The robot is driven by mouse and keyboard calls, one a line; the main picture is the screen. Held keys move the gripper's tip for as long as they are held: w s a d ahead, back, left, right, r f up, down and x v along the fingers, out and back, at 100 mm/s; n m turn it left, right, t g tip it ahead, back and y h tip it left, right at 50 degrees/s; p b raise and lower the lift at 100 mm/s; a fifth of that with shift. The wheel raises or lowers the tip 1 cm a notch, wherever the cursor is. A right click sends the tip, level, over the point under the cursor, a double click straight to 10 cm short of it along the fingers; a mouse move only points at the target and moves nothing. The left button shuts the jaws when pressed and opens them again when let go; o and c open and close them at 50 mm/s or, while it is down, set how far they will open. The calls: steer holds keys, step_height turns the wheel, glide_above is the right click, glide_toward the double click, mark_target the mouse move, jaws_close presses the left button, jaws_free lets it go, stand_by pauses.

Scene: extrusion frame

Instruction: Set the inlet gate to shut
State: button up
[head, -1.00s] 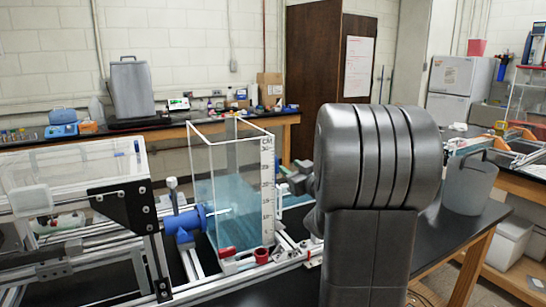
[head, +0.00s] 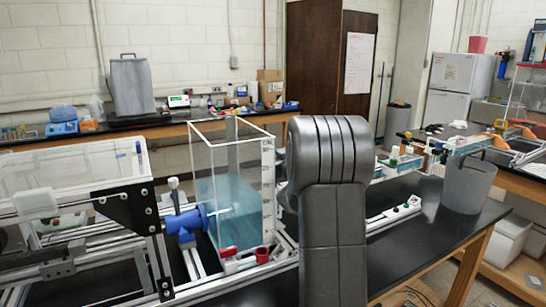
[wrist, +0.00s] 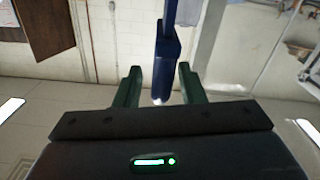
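In the wrist view, my gripper (wrist: 159,84) has its two green fingers apart. A long blue bar (wrist: 168,65) with a pale, rounded lower end shows between them, nearer the right finger. A gap shows on its left; I cannot tell whether it touches the right finger or lies beyond the fingers. I cannot tell whether this bar belongs to the inlet gate. In the head view, a blue valve-like fitting (head: 186,222) with an upright grey handle stands at the left of the clear water tank (head: 229,195). My arm hides my gripper there.
A rail frame (head: 140,225) with clear panels fills the left. A channel with small fittings (head: 400,160) lies right of my arm, with a white strip with buttons (head: 394,215) before it. A grey bucket (head: 468,187) stands on the black bench's right end.

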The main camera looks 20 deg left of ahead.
jaws_close()
steer(key=shift+f+b, duration=2.1)
steer(key=shift+f, duration=0.7)
jaws_free()
steer(key=b+v, duration=0.1)
steer(key=v, duration=1.3)
steer(key=shift+a, duration=0.1)
